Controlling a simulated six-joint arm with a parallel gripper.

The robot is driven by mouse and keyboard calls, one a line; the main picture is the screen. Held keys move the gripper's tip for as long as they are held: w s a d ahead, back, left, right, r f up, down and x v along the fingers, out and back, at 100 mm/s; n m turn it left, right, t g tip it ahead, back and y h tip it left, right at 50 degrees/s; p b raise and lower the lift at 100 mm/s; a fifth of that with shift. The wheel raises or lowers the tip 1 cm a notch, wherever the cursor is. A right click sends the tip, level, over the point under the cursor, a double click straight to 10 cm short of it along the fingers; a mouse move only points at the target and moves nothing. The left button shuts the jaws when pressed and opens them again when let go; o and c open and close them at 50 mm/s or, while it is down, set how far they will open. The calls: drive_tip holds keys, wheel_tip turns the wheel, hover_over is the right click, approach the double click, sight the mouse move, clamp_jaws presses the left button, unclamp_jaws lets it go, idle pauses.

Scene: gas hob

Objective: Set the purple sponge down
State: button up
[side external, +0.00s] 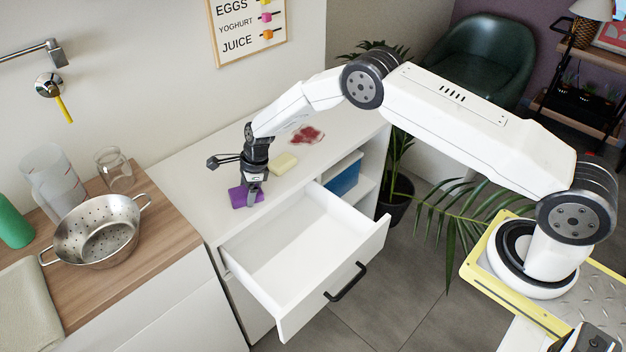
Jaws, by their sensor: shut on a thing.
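The purple sponge (238,198) is at the white counter top, near the front edge and just behind the open drawer. My gripper (254,197) points down from above and is shut on the sponge, its fingers covering the sponge's right part. The sponge looks level and at or very close to the counter surface; I cannot tell whether it touches it.
The open drawer (290,255) is empty. A metal colander (100,232) stands on the wooden top at left.

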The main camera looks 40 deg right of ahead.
drive_tip(key=o, duration=1)
drive_tip(key=v, duration=1.2)
drive_tip(key=shift+r, duration=0.1)
drive_tip(key=shift+r, duration=0.1)
